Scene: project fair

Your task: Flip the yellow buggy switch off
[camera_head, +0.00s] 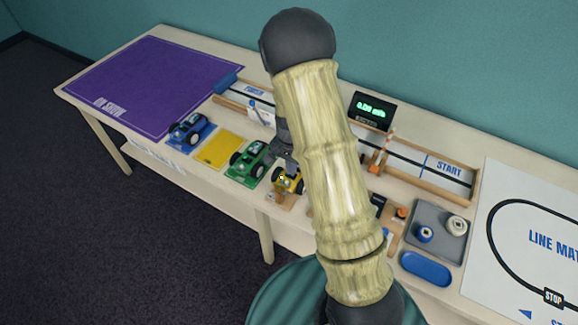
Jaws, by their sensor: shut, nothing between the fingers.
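The yellow buggy (290,183) sits on a small wooden stand near the table's front edge, just left of my arm. My gripper (286,164) is shut and empty, right at the top of the yellow buggy. I cannot tell whether the fingertips touch it. The buggy's switch is too small to make out, and my gripper and arm hide part of the buggy.
A green buggy (249,160) stands close on the left, and a blue buggy (190,129) farther left past a yellow pad (216,150). A wooden-railed track (432,169) runs behind. A grey tray (437,250) and a blue dish (426,268) lie right of my arm.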

